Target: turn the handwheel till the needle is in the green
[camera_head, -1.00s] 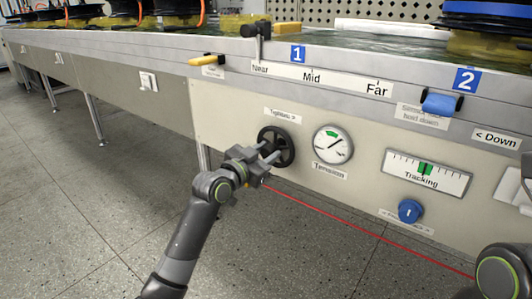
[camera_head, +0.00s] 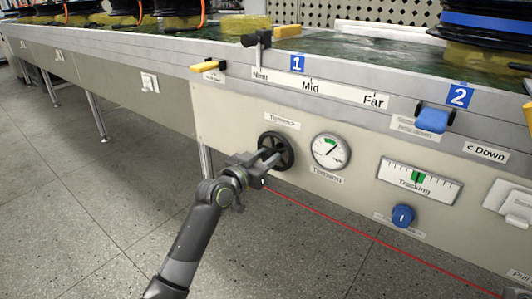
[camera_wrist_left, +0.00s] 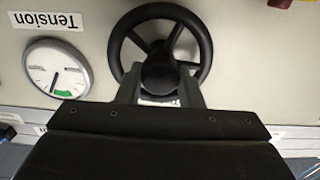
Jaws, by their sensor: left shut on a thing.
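The black spoked handwheel (camera_head: 276,150) is on the beige panel below the conveyor edge. My left gripper (camera_head: 266,158) is shut on the handwheel at its centre. In the left wrist view the fingers (camera_wrist_left: 160,90) sit on both sides of the dark hub, and the wheel's rim (camera_wrist_left: 205,45) shows around it. The round white Tension gauge (camera_head: 331,151) is just right of the wheel, with a green band at its top. Its needle points up and right, close to the band's right end. The gauge also shows upside down in the wrist view (camera_wrist_left: 57,68). My right gripper is out of view.
A Tracking scale (camera_head: 418,182) and a blue knob (camera_head: 402,215) are farther right on the panel. A red line runs along the panel's lower edge. The floor at left is clear.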

